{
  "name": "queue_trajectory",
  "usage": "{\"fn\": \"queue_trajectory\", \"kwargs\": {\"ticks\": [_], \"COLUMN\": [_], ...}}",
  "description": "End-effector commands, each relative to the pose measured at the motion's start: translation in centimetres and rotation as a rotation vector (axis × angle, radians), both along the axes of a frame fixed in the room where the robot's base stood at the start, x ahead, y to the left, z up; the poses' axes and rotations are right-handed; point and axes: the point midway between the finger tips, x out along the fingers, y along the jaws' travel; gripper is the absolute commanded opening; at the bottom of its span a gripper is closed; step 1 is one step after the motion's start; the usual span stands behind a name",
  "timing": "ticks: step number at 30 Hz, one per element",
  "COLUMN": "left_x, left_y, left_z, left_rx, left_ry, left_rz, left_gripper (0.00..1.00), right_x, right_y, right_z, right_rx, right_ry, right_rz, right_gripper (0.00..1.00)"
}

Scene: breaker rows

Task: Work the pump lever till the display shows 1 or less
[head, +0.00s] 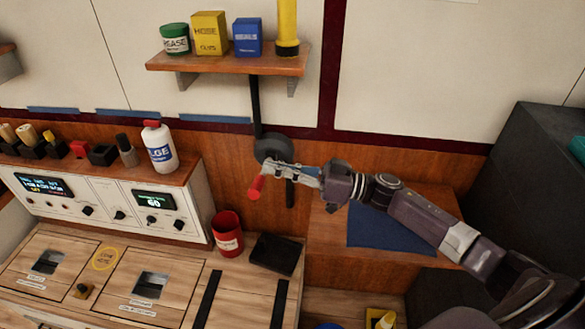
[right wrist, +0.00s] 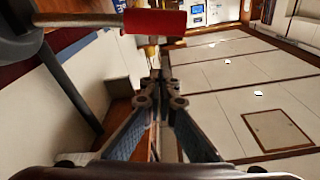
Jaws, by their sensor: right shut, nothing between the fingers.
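The pump has a dark round body (head: 273,150) on the wood-panelled wall, with black pipe above and below it. Its lever ends in a red grip (head: 256,188), which points out from the wall. In the right wrist view the red grip (right wrist: 154,21) sits on a short rod from the dark round body (right wrist: 18,38). The display (head: 154,201) on the white panel reads 60. My right gripper (head: 272,169) is shut and empty close to the lever. In the wrist view its fingertips (right wrist: 160,62) are below the grip in the picture, apart from it. My left gripper is out of view.
A red can (head: 227,233) and a black tray (head: 276,254) stand on the bench below the pump. A shelf (head: 230,63) with containers hangs above. A white bottle (head: 159,147) stands on the panel top. A blue mat (head: 385,230) lies beneath my right arm.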

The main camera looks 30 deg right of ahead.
Motion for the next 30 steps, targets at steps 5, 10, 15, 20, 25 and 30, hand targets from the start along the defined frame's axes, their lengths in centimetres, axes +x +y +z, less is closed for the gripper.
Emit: {"fn": "queue_trajectory", "kwargs": {"ticks": [5, 10, 15, 20, 25, 30], "left_x": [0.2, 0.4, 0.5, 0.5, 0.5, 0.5], "left_y": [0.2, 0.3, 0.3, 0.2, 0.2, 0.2], "left_z": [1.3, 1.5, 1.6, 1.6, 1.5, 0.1], "left_rx": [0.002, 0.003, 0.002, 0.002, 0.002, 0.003], "left_ry": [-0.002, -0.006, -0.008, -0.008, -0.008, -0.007], "left_rz": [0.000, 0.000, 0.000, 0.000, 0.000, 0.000], "left_gripper": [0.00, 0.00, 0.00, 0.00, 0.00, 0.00], "right_x": [2.2, 1.1, 0.7, 0.7, 0.7, 0.4], "right_y": [3.0, 2.6, 2.5, 2.5, 2.5, 2.7], "right_z": [0.8, -2.2, -3.2, -3.4, -3.4, -4.9], "right_rx": [0.003, 0.002, 0.001, 0.000, 0.000, -0.033], "right_ry": [-0.001, 0.003, 0.001, 0.000, 0.000, -0.046], "right_rz": [0.000, 0.000, 0.000, 0.000, 0.000, 0.001], "right_gripper": [0.00, 0.00, 0.00, 0.00, 0.00, 0.00]}}
